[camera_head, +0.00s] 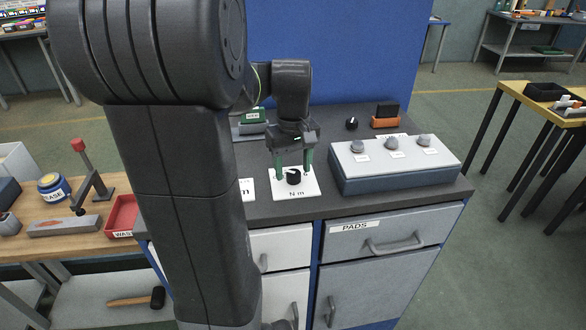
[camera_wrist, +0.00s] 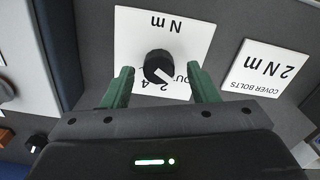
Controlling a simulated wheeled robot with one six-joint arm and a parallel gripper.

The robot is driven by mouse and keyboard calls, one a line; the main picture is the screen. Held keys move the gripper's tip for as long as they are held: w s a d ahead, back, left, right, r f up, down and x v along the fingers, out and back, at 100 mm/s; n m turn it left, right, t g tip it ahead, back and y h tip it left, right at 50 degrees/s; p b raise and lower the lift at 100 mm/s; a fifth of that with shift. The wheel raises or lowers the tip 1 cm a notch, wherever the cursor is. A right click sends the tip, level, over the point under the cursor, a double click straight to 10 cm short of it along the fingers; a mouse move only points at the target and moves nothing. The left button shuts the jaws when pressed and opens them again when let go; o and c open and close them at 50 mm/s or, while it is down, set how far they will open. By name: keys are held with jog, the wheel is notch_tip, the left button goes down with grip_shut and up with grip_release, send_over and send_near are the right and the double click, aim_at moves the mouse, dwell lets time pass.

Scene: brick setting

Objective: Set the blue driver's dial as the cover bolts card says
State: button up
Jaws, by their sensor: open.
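A black round dial (camera_head: 293,177) stands on a white plate (camera_head: 312,190) marked "N m" on the grey bench top. In the wrist view the dial (camera_wrist: 158,66) has a white pointer towards the picture's lower right; the plate's markings appear upside down and are partly hidden, with a 2 and a 4 readable. The cover bolts card (camera_wrist: 268,70) reads "2 N m"; in the head view my arm partly covers it. My gripper (camera_wrist: 160,78) is open, its green fingers on either side of the dial. I cannot tell whether they touch it. No blue driver is clearly visible.
A grey box (camera_head: 355,180) with several round knobs stands to the right. Behind are a small black knob (camera_head: 351,123), an orange-and-black item (camera_head: 385,122) and a green item (camera_head: 252,115). A wooden bench at left holds a red tray (camera_head: 122,215).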

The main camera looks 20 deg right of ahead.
jog(key=shift+f, duration=0.6)
jog(key=c, duration=1)
jog(key=shift+o, duration=0.2)
jog(key=m+p, duration=0.1)
jog(key=m, duration=0.2)
jog(key=shift+d+r+m, duration=0.1)
jog(key=shift+m, duration=0.3)
jog(key=shift+m+p, duration=0.45)
jog(key=shift+m, duration=1.45)
